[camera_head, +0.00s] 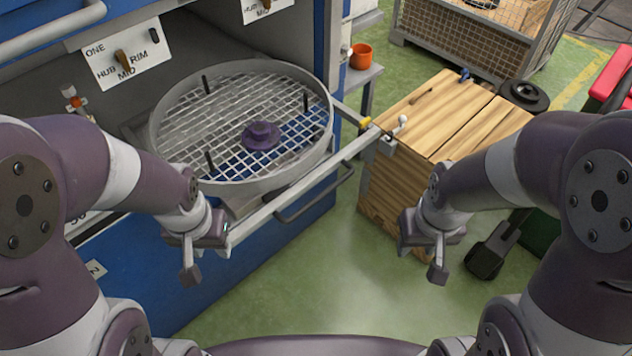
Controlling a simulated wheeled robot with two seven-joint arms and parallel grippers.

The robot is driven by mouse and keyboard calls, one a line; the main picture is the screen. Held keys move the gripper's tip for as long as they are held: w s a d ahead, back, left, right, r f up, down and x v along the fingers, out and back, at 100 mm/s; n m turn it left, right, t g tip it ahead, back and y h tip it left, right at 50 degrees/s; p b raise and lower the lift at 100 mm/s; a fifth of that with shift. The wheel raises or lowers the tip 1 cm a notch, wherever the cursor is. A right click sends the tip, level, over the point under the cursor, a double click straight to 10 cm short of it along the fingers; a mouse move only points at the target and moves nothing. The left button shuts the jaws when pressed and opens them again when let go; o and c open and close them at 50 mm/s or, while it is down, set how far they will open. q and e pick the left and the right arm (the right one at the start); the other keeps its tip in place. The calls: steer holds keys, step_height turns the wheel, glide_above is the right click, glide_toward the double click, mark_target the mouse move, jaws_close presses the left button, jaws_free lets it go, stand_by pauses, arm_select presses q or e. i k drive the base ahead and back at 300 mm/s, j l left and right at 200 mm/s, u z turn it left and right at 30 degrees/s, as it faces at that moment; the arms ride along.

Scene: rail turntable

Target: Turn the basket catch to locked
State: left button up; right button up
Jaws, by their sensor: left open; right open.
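A round grey basket (322,135) with a mesh floor sits in the blue cabinet at the left, with a purple hub (261,135) at its middle and several black pegs. A lever with a yellow tip (364,122) sticks out at the basket's right side, above the grey rail (290,200). It may be the basket catch; I cannot tell its setting. My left gripper (207,256) is open and empty, in front of the basket and near the rail's lower left end. My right gripper (423,250) is open and empty, in front of the wooden box, apart from the lever.
The wooden box (440,110) with a white knob (402,121) stands right of the rail. An orange cup (361,56) stands on a shelf behind. Green floor (310,265) between my grippers is clear.

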mark_target(362, 124)
steer(key=i+l+z, duration=0.15)
steer(key=i+l, duration=0.3)
steer(key=i+l+z, duration=0.15)
steer(key=i+l, duration=0.25)
steer(key=i, duration=0.2)
